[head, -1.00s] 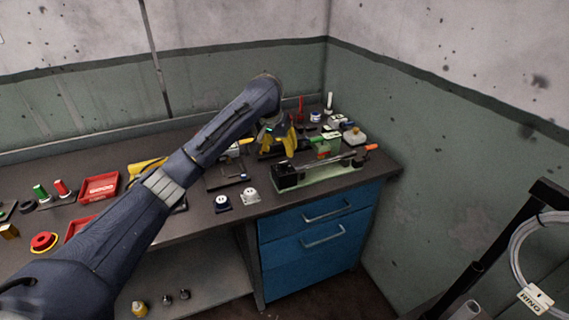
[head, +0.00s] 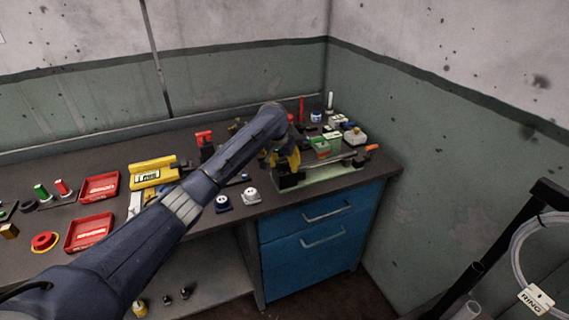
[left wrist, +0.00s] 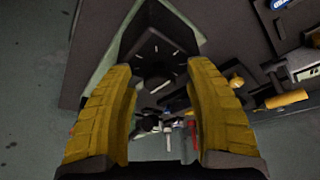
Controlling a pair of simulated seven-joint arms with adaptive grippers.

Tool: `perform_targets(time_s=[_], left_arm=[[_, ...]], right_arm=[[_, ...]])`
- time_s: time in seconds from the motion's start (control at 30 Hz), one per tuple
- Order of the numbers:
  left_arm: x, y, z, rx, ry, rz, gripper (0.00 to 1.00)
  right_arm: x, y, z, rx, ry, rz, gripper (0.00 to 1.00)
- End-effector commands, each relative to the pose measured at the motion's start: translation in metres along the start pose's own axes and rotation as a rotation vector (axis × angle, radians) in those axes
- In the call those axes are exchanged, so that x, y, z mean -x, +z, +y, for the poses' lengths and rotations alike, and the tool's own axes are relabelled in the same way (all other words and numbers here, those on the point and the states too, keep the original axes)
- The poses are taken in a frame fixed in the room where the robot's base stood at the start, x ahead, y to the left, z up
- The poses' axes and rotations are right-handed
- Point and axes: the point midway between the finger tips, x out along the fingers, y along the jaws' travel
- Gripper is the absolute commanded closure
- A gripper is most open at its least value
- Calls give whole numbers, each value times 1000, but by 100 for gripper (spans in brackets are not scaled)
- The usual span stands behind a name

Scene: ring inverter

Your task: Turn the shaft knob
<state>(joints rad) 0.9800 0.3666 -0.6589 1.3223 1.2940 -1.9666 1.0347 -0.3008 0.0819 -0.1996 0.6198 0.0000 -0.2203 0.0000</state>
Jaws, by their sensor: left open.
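The ring inverter, a long fixture on a pale green base (head: 333,174), lies along the bench's front right edge. Its dark end block is partly behind my left gripper (head: 284,162). In the left wrist view a dark round shaft knob (left wrist: 155,70), ringed by white tick marks, sits on the dark block. My left gripper (left wrist: 160,90) is open, with its yellow fingers on either side below the knob in that picture. I cannot tell whether they touch it. My right gripper is not in view.
An orange handle (head: 371,147) sticks out at the fixture's right end. Green and white parts (head: 324,143) stand behind the fixture. Red trays (head: 89,232) and a yellow box (head: 153,173) are further left.

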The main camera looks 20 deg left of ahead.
Motion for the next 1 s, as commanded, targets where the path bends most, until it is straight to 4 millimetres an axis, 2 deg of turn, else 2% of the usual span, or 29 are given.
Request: perform_targets(time_s=[0.13, 0.6, 1.0], left_arm=[[0, 0, 0, 0, 0, 0, 45], [0, 0, 0, 0, 0, 0, 99], [0, 0, -1, -17, 8, 0, 100]], right_arm=[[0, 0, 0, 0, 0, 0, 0], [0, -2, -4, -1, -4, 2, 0], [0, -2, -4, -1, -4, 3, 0]])
